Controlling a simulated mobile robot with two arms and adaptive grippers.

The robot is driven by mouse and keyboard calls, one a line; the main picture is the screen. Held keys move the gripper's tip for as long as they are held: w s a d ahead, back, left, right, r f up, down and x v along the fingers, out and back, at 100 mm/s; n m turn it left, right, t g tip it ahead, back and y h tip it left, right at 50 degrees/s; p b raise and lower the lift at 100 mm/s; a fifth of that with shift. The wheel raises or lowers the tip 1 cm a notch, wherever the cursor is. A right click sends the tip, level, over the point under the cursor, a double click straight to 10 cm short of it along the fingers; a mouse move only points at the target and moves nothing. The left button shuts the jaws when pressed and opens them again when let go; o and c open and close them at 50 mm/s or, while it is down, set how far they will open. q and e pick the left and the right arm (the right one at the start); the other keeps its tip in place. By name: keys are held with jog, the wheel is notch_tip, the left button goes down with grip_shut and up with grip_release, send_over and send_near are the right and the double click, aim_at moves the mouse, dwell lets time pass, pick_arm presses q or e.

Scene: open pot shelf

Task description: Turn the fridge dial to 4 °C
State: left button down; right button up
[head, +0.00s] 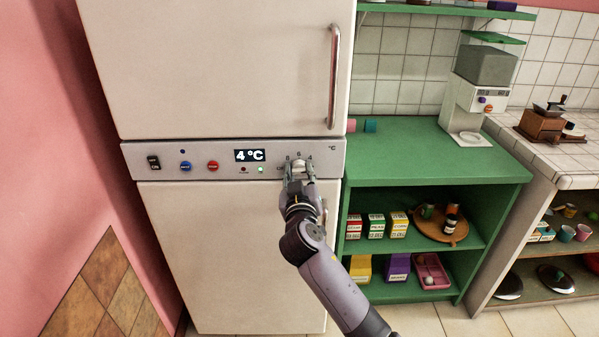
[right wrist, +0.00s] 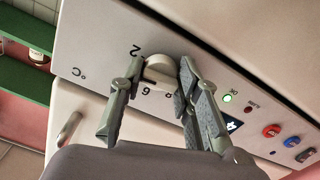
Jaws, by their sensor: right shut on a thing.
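The fridge (head: 230,250) has a control panel between its two doors. The panel's display (head: 250,155) reads 4 °C, and a green light glows below it. The pale round dial (head: 299,164) is at the panel's right end, partly hidden by my gripper. My right gripper (head: 299,172) is at the dial with a finger on either side. In the right wrist view the dial (right wrist: 159,72) sits between the fingers, with the marks 2 and 6 beside it. The right gripper is shut on the dial. My left gripper is not in view.
The panel also has a black switch (head: 153,163), a blue button (head: 185,166) and a red button (head: 213,166). Right of the fridge stands a green shelf (head: 430,150) with boxes and a round tray. A grinder machine (head: 478,95) stands on top.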

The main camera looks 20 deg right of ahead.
jog(key=n+p, duration=0.1)
jog(key=n, duration=0.3)
jog(key=shift+r+p, duration=0.1)
jog(key=shift+p, duration=0.2)
jog(key=shift+n+p, duration=0.45)
jog(key=shift+n, duration=0.85)
jog(key=o, duration=1.2)
jog(key=v, duration=1.2)
